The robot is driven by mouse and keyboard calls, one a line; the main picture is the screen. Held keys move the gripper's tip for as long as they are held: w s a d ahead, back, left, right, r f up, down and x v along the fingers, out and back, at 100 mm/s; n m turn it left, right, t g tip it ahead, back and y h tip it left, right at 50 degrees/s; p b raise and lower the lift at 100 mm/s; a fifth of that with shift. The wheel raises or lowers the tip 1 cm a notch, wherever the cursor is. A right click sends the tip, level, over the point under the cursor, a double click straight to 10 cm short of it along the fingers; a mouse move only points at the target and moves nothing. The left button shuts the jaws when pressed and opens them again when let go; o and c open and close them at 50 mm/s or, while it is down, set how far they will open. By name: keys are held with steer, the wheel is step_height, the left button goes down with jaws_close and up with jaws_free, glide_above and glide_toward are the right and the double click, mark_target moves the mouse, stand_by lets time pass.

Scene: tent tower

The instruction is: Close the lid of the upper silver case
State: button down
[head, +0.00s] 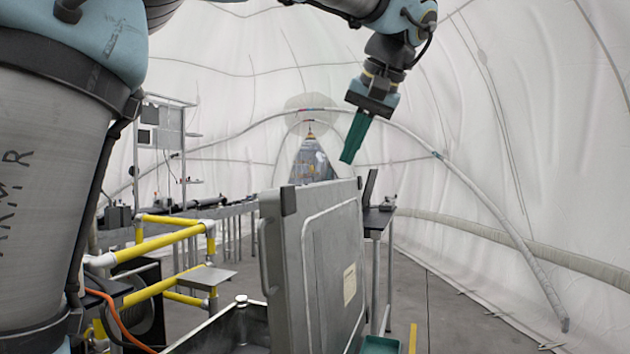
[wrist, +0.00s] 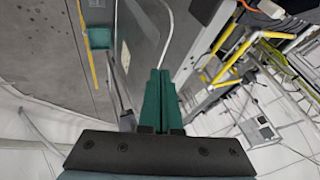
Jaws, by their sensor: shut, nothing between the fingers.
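The upper silver case (head: 238,326) is low in the middle of the head view, its near part cut off by the frame. Its lid (head: 331,262) stands open, close to upright, with a pale label on the face I see. My gripper (head: 347,160) has green fingers and hangs above and just right of the lid's top edge, apart from it in the picture. The fingers are shut together and empty. The case's inside is mostly hidden.
Yellow railings (head: 160,243) stand left of the case. A green box (head: 381,345) sits low, right of the lid. Grey floor (head: 460,310) is open to the right, up to the white tent wall (head: 540,150).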

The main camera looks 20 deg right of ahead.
mark_target(309, 201)
steer(key=shift+w+a+f+p, duration=0.5)
steer(key=shift+w+a+f, duration=0.1)
steer(key=shift+w+f, duration=0.5)
steer(key=shift+w+a+f+p, duration=0.5)
steer(key=shift+w+f, duration=0.45)
steer(key=shift+w, duration=0.25)
steer(key=shift+w+a+f+p, duration=0.45)
steer(key=shift+w+a+f, duration=0.2)
steer(key=shift+w+f, duration=0.45)
steer(key=shift+w, duration=0.1)
